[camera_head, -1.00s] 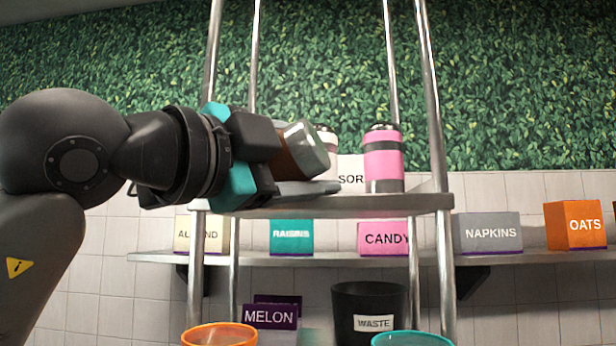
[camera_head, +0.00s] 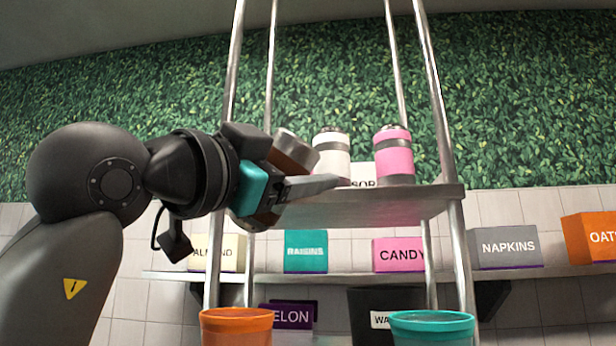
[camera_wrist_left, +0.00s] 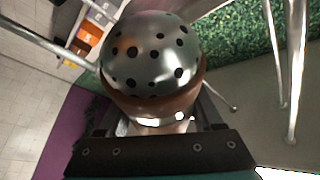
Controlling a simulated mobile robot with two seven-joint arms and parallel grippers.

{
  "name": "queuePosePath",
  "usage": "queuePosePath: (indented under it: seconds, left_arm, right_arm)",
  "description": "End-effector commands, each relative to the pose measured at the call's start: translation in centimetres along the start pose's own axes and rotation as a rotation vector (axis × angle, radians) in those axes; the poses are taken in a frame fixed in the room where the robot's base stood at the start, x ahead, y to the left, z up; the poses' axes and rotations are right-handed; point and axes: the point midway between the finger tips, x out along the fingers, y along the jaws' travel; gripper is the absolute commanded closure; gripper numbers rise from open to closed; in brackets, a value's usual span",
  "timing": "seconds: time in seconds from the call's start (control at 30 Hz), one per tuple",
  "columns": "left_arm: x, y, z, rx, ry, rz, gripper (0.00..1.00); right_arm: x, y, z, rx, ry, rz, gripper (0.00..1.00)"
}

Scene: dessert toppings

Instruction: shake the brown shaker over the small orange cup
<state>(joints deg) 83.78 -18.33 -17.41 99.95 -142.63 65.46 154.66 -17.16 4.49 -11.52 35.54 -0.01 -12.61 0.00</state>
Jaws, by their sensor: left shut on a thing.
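The brown shaker (camera_head: 292,152) is in my left gripper (camera_head: 290,180), tilted, with its silver end up and to the right in the head view. Its perforated metal cap (camera_wrist_left: 152,55) fills the middle of the left wrist view, with the brown body (camera_wrist_left: 150,108) below it. My left gripper is shut on the shaker, beside the left end of the raised shelf. The orange cup (camera_head: 236,328) stands below the gripper at the bottom edge; its lower part is cut off. My right gripper is not in view.
A white shaker (camera_head: 331,157) and a pink shaker (camera_head: 394,158) stand on the raised shelf (camera_head: 400,200) between metal poles. A teal cup (camera_head: 432,328) stands at bottom right. Labelled boxes, such as the raisins box (camera_head: 306,252), line the shelf behind.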

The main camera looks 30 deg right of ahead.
Motion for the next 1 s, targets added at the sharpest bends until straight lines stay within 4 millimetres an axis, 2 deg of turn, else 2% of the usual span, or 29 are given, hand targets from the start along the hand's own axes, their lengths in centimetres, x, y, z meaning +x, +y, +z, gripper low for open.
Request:
queuePosePath:
  seconds: [0.03,0.3,0.4,1.0]
  left_arm:
    - [-0.1,0.2,0.4,-0.032,0.003,-0.011,0.95]
    - [-0.7,-0.2,1.7,-0.21,0.003,-0.085,0.95]
    - [-0.3,-1.1,0.8,-0.214,0.001,-0.089,0.95]
    - [0.9,-3.7,-2.3,-0.21,0.001,-0.088,0.95]
  right_arm:
    - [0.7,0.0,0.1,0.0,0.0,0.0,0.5]
    - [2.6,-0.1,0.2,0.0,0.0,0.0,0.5]
    - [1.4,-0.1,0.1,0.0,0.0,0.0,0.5]
    - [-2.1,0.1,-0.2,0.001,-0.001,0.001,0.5]
